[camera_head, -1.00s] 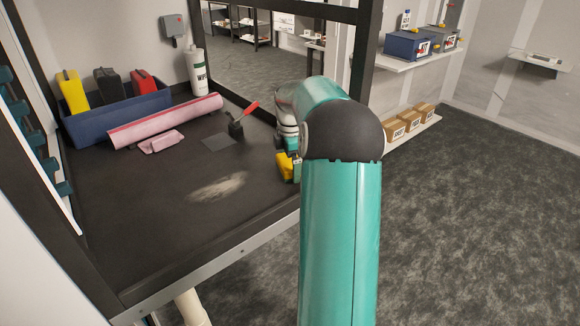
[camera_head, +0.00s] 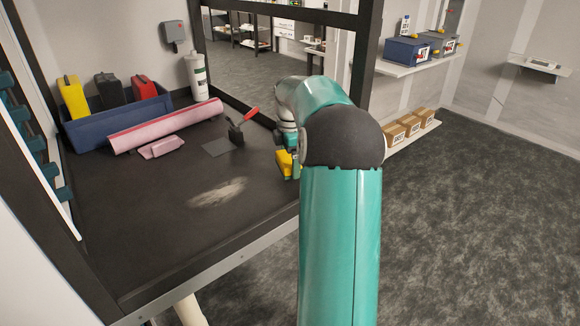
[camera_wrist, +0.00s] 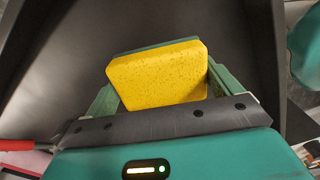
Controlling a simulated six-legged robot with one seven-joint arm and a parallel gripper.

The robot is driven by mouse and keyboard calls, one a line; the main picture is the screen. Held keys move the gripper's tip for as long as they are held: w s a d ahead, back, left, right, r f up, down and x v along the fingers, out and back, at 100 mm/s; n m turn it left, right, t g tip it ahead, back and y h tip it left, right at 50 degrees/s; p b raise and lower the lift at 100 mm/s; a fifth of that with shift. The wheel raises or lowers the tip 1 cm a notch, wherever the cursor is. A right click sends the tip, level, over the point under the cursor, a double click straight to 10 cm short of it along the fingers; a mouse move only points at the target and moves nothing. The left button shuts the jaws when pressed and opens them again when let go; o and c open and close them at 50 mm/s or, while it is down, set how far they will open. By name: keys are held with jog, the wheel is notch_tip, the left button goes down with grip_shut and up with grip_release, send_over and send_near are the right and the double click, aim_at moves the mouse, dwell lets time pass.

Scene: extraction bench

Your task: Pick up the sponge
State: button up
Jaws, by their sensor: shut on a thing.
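The sponge (camera_wrist: 157,75) is a yellow block with a dark green layer along its far edge in the wrist view. My gripper (camera_wrist: 162,82) is shut on it, with one green finger on each side. In the head view the sponge (camera_head: 284,163) shows partly at the right side of the dark bench, beside my arm. My gripper (camera_head: 289,157) is mostly hidden there by the teal arm. Whether the sponge is clear of the bench top is hard to tell.
A pale dusty patch (camera_head: 217,192) marks the dark bench top (camera_head: 150,225). Black frame posts edge the bench.

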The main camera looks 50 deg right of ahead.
jog(key=s+a+r, duration=0.9)
jog(key=s+r, duration=0.1)
jog(key=shift+s, duration=0.35)
jog(key=o, duration=0.5)
jog(key=c, duration=0.4)
jog(key=shift+o, duration=0.2)
jog(key=shift+w, duration=0.1)
